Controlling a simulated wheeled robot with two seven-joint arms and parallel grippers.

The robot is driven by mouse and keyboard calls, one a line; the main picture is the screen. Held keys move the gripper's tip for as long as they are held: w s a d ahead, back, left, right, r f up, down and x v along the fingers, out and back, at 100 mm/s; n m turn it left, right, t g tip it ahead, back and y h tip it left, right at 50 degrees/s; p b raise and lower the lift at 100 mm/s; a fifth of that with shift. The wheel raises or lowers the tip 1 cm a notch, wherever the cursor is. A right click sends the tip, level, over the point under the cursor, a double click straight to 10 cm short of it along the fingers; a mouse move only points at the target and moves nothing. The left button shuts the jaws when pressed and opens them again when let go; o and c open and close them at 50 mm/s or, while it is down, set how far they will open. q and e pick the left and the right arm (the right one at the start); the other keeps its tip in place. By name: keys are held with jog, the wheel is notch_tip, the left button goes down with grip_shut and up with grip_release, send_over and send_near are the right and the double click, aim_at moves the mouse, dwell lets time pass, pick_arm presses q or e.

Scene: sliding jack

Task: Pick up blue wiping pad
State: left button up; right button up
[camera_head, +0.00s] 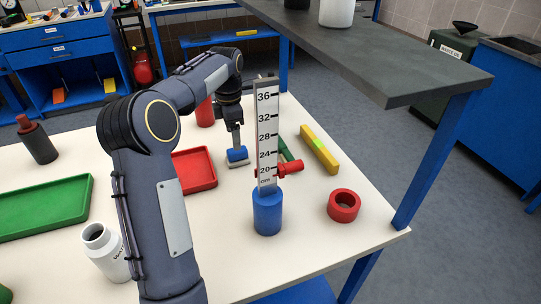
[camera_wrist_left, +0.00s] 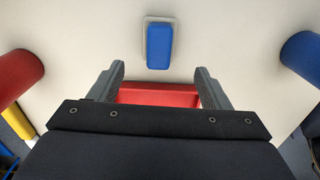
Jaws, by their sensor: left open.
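The blue wiping pad (camera_head: 237,153) is a small blue block on a pale grey base. It lies on the white table to the right of the red tray (camera_head: 196,170). My left gripper (camera_head: 236,134) points down just above the pad in the head view. In the left wrist view the pad (camera_wrist_left: 159,46) lies whole and uncovered beyond the fingertips. The left gripper (camera_wrist_left: 160,70) is open there, with nothing between its fingers but the red tray (camera_wrist_left: 158,95) showing behind. My right gripper is in no view.
A ruler (camera_head: 266,135) stands upright on a blue cylinder (camera_head: 267,213) to the pad's right. A yellow bar (camera_head: 319,150) and a red ring (camera_head: 344,206) lie farther right. A dark shelf (camera_head: 400,60) overhangs at upper right. A green tray (camera_head: 45,208) lies left.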

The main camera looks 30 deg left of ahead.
aim_at(237, 153)
pick_arm(q)
jog(key=shift+w+f, duration=0.4)
jog(key=shift+f, duration=0.1)
notch_tip(237, 153, down, 7)
jog(key=shift+d+f+b, duration=0.1)
jog(key=shift+d+b, duration=0.05)
jog(key=shift+b, duration=0.6)
jog(key=shift+s, duration=0.1)
jog(key=c, duration=1.1)
